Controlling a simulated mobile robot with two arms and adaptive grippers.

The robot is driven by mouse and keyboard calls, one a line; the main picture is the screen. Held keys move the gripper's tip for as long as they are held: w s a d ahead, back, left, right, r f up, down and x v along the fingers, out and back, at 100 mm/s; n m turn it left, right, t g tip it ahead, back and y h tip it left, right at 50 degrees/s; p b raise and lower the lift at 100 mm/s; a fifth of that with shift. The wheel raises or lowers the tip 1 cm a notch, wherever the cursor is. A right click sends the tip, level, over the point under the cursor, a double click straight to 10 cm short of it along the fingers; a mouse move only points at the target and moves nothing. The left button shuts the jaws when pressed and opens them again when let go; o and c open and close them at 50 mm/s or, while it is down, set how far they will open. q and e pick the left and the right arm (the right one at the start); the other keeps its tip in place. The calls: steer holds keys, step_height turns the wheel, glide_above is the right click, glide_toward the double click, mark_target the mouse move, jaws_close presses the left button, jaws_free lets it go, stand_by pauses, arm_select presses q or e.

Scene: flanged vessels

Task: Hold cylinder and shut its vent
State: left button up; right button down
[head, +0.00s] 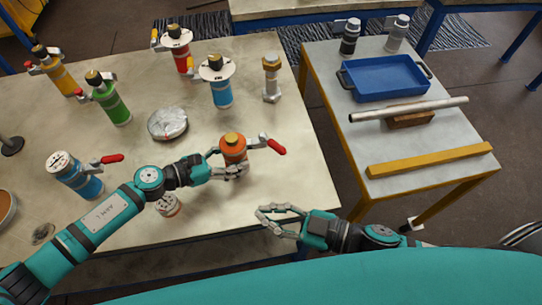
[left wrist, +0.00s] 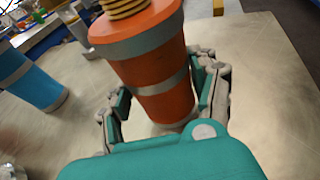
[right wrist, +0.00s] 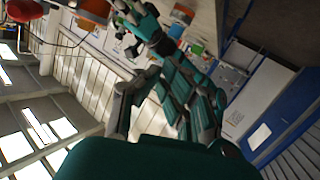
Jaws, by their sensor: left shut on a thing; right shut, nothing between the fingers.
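The orange cylinder (head: 233,155) stands near the table's front right corner, with a brass-coloured top. Its red vent lever (head: 274,146) points out to the right from the cylinder. My left gripper (head: 238,172) is shut around the cylinder's lower body; the left wrist view shows a finger on either side of the orange body (left wrist: 160,88). My right gripper (head: 262,213) is shut and empty in front of the table edge, below and apart from the cylinder. In the right wrist view a red lever end (right wrist: 24,10) shows at the top left, away from its fingers (right wrist: 150,85).
Blue (head: 76,176), green (head: 110,103) and yellow vessels stand to the left, others behind. A silver round lid (head: 168,123) and a small round part (head: 168,206) lie near my left arm. A side table at right holds a blue tray (head: 388,79), pipe and yellow bar.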

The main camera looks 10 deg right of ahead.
mark_target(273, 144)
steer(key=d+r+n+t+h, duration=0.3)
steer(key=n+t+h, duration=0.3)
steer(key=t+h, duration=0.1)
steer(key=w+f, duration=0.2)
steer(key=w, duration=1)
steer(key=shift+a, duration=0.15)
